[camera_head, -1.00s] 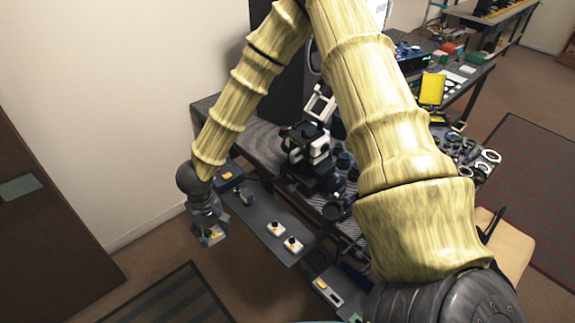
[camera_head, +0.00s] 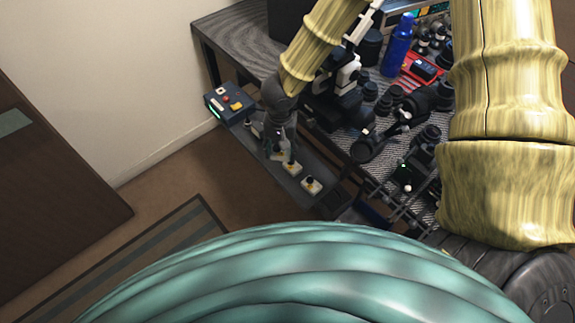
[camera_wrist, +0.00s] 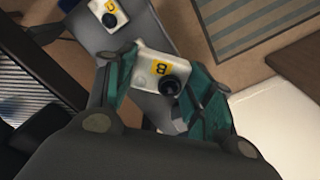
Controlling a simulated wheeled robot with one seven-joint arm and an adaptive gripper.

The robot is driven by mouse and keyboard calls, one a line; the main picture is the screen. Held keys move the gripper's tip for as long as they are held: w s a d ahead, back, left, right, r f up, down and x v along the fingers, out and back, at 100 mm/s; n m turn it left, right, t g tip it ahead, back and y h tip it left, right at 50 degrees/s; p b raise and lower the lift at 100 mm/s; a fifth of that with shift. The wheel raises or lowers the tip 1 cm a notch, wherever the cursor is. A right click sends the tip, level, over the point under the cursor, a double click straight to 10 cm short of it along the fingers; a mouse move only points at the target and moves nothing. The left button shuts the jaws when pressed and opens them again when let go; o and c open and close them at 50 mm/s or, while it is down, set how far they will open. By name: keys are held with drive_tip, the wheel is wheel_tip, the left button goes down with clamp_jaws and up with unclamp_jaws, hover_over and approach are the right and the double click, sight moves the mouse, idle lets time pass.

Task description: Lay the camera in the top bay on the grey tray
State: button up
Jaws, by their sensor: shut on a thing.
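The held camera is a small white box with a black lens and a yellow label marked B (camera_wrist: 150,68). My gripper (camera_wrist: 168,78) is shut on it, with one green finger on each side. In the head view my gripper (camera_head: 277,148) is over the far left part of the grey tray (camera_head: 318,160) and mostly hides the held camera. Two other white cameras sit on the tray, a nearer one (camera_head: 312,185) and one beside my gripper (camera_head: 292,168). In the wrist view one labelled camera (camera_wrist: 108,15) lies on the tray (camera_wrist: 165,32). I cannot tell whether the held camera touches the tray.
A blue button box (camera_head: 230,104) stands left of my gripper. A microscope-like white and black device (camera_head: 345,75), a blue bottle (camera_head: 397,45) and several dark lens parts crowd the bench to the right. A striped mat (camera_head: 165,250) lies on the floor.

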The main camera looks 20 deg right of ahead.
drive_tip(key=s+f+m+b, duration=0.1)
drive_tip(key=f+m+b, duration=0.1)
drive_tip(key=s+f+m+b, duration=0.3)
drive_tip(key=f+m+b, duration=0.1)
drive_tip(key=shift+s+d+f+m+b, duration=0.3)
drive_tip(key=shift+s+d+m+b, duration=0.05)
drive_tip(key=shift+s+m+b, duration=0.05)
drive_tip(key=shift+s+d+f+m+b, duration=0.1)
drive_tip(key=shift+s+f+m+b, duration=0.3)
drive_tip(key=shift+m, duration=0.3)
drive_tip(key=w+p, duration=0.1)
drive_tip(key=w, duration=0.4)
drive_tip(key=w+f+p, duration=0.1)
drive_tip(key=w, duration=0.4)
drive_tip(key=w+p, duration=0.1)
drive_tip(key=w, duration=0.4)
drive_tip(key=shift+w+d+f, duration=0.15)
drive_tip(key=shift+w, duration=0.2)
drive_tip(key=shift+f, duration=1.75)
drive_tip(key=shift+f, duration=0.1)
drive_tip(key=o, duration=0.8)
drive_tip(key=shift+c, duration=0.2)
wheel_tip(320, 180, up, 12)
